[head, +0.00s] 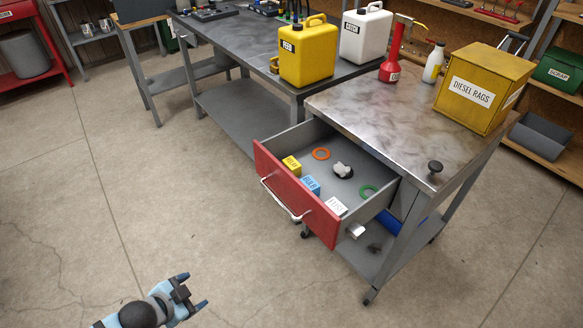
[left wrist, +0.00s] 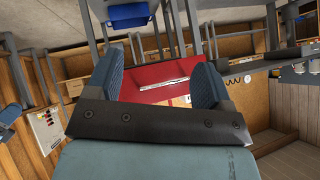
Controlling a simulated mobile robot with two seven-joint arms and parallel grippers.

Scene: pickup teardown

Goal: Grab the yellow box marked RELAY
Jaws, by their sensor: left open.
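The yellow box marked RELAY (head: 291,165) lies in the open red-fronted drawer (head: 283,190), at its left side near the front panel. A blue box (head: 311,186) and a white box (head: 336,206) lie along the same front panel. My left gripper (head: 194,290) is low at the bottom of the head view, in front of the drawer and well apart from it, open and empty. In the left wrist view its two fingers (left wrist: 158,78) stand apart with the red drawer front (left wrist: 152,72) beyond them. The RELAY box is not visible there.
The drawer also holds an orange ring (head: 320,154), a green ring (head: 369,191) and a pale knobbed part (head: 342,170). The drawer's metal handle (head: 280,200) sticks out in front. A DIESEL RAGS box (head: 478,90) stands on the cart top (head: 385,125). The floor before the drawer is clear.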

